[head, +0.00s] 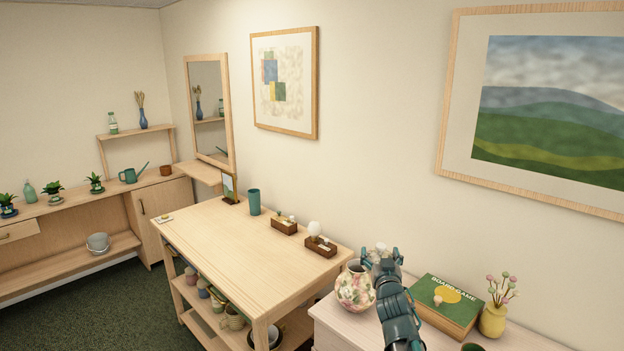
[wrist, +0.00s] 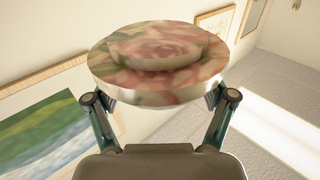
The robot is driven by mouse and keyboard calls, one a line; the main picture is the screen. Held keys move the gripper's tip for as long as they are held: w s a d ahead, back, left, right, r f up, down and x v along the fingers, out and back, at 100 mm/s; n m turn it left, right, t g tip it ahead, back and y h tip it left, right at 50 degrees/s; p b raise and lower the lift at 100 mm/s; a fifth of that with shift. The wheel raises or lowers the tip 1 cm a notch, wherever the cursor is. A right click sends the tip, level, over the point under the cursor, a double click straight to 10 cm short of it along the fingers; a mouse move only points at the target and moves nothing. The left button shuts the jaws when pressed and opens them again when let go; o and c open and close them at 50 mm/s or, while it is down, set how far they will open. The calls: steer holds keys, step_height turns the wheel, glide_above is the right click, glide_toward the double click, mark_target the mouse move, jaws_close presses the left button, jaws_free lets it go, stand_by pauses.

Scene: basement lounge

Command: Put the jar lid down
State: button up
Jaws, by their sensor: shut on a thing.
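The jar lid (wrist: 158,62) is a round disc with a rose pattern and a raised middle. My gripper (wrist: 162,97) is shut on it, with one finger at each side of its rim. In the head view my gripper (head: 381,256) is above the pale cabinet top (head: 338,317), just right of the floral jar (head: 354,289). A small pale part of the lid (head: 381,247) shows between the fingers; my arm hides the rest. The jar stands upright, and its mouth appears uncovered. How high the lid is above the cabinet I cannot tell.
A wooden table (head: 220,226) to the left holds two brown boxes and a teal cup (head: 254,202). Its middle is clear.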

mark_target(373, 261)
steer(key=shift+s+a+f+b, duration=0.65)
steer(key=shift+s+a+b, duration=0.1)
steer(key=shift+b, duration=0.15)
steer(key=shift+s+a+f+n+y+b, duration=0.15)
steer(key=shift+s+a+n+y+b, duration=0.15)
steer(key=shift+s+a+y+b, duration=0.35)
steer(key=shift+w+d+r+h+p, duration=0.2)
steer(key=shift+w+r+h+p, duration=0.2)
steer(key=shift+p, duration=0.15)
steer(key=w+d+p, duration=0.1)
steer(key=p, duration=0.1)
steer(key=w+d+r+p, duration=0.1)
steer(key=p, duration=0.1)
steer(key=w+d+r+p, duration=0.1)
steer(key=w+p, duration=0.1)
steer(key=p, duration=0.1)
steer(key=shift+d, duration=0.4)
steer(key=shift+w+d+p, duration=0.2)
steer(key=shift+w+p, duration=0.25)
steer(key=shift+p, duration=0.35)
steer(key=shift+w+d+f+y+p, duration=0.1)
steer(key=shift+w+f+y+p, duration=0.1)
steer(key=shift+f+y+p, duration=0.15)
steer(key=shift+f, duration=0.1)
steer(key=shift+w, duration=0.15)
